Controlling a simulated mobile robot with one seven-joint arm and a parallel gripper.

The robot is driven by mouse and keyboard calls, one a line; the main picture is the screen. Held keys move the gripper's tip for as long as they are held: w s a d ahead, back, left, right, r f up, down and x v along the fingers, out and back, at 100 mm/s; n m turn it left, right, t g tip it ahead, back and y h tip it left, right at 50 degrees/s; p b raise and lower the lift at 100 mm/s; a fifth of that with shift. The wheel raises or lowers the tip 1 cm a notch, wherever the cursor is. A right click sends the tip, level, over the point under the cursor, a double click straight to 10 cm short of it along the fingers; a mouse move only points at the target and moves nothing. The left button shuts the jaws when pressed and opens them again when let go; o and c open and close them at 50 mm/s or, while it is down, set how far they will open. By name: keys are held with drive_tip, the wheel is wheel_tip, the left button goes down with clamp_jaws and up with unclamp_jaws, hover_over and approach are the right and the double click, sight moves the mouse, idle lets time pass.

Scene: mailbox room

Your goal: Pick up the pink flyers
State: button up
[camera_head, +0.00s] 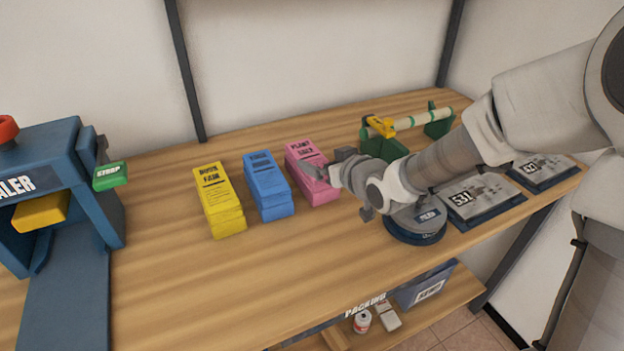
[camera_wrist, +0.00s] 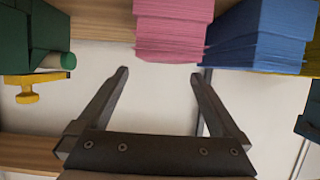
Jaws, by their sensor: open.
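The pink flyers (camera_head: 301,155) are a stack on the wooden shelf, the rightmost of three coloured stacks. In the wrist view the pink stack (camera_wrist: 172,30) is at the top, just beyond the fingertips and a little right of the midline between them. My gripper (camera_head: 326,170) is at the front right of the pink stack in the head view and hides part of it. In the wrist view my gripper (camera_wrist: 160,74) has its two fingers spread, with nothing between them. Whether a finger touches the stack cannot be told.
A blue stack (camera_head: 266,187) stands close left of the pink one, and a yellow stack (camera_head: 218,200) beyond it. A green holder with a roll (camera_head: 408,123) is behind my arm. Scales (camera_head: 483,197) are at right, a blue machine (camera_head: 55,170) at left. Bare wood (camera_head: 190,290) lies in front.

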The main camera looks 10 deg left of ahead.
sight(312, 159)
drive_tip(key=x, duration=0.2)
drive_tip(key=b+x, duration=0.1)
drive_tip(key=f+b+x, duration=0.1)
drive_tip(key=x, duration=0.1)
drive_tip(key=shift+s+a+f, duration=0.1)
drive_tip(key=shift+a, duration=0.15)
drive_tip(key=shift+w+a+f, duration=0.1)
drive_tip(key=shift+w+a, duration=0.1)
drive_tip(key=shift+w, duration=0.05)
clamp_jaws()
